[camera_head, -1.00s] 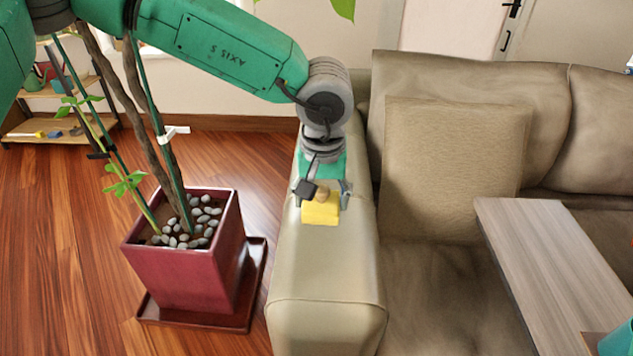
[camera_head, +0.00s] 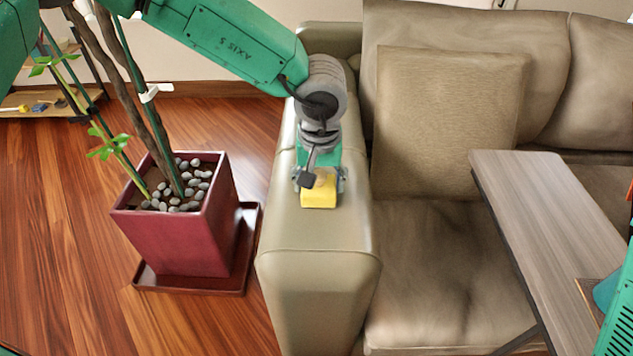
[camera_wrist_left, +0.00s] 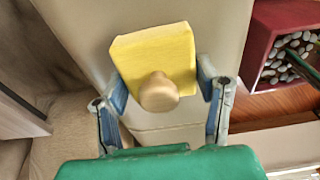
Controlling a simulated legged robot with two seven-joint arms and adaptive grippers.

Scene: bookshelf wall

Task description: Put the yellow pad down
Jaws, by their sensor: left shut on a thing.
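The yellow pad (camera_head: 318,195) is a small yellow block with a round tan knob. It shows over the top of the sofa's left armrest (camera_head: 318,235) in the head view. My left gripper (camera_head: 320,178) is shut on the pad. In the left wrist view the yellow pad (camera_wrist_left: 153,55) sits between the two fingers of the left gripper (camera_wrist_left: 160,85), with its knob towards the camera. The pad's underside is hidden, so I cannot tell whether it touches the armrest. My right gripper is out of view.
A red planter (camera_head: 175,240) with grey stones and a plant stands on the wooden floor left of the armrest. A beige cushion (camera_head: 445,120) leans on the sofa's back. A wooden table (camera_head: 540,215) stands at the right. The armrest around the pad looks bare.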

